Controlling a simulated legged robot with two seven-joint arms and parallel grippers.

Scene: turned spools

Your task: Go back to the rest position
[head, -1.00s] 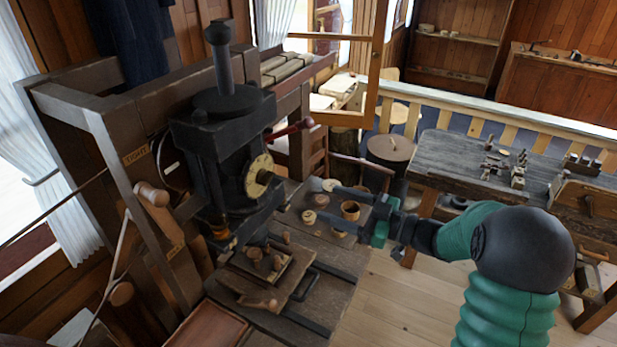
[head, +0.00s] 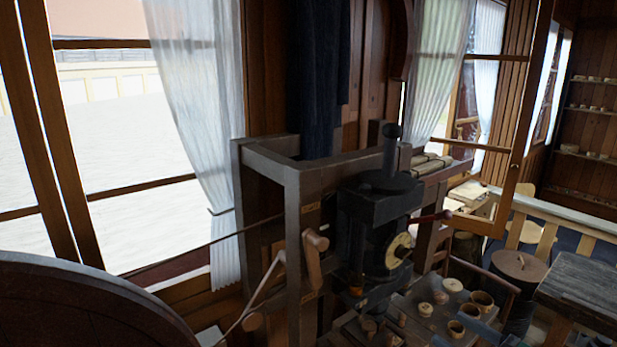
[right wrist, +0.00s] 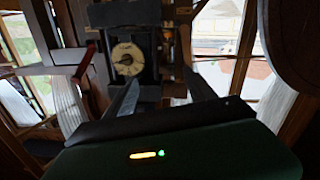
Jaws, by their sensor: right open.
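My right gripper (right wrist: 161,92) is open in the right wrist view, its two dark fingers spread apart with nothing between them. Beyond the fingers in that view is the black machine with a pale round dial (right wrist: 127,59). In the head view only a bluish-grey bit of the right gripper shows at the bottom edge, by the small turned wooden pieces. These pieces include a pale round one (head: 453,284) and a hollow cup-like one (head: 482,300) on the workbench. My left gripper is in neither view.
The black press-like machine (head: 380,215) stands in a heavy wooden frame (head: 293,190) behind the bench. A large dark curved wooden thing (head: 80,305) fills the lower left. A round-topped stool (head: 519,267) and another table (head: 590,290) stand at the right.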

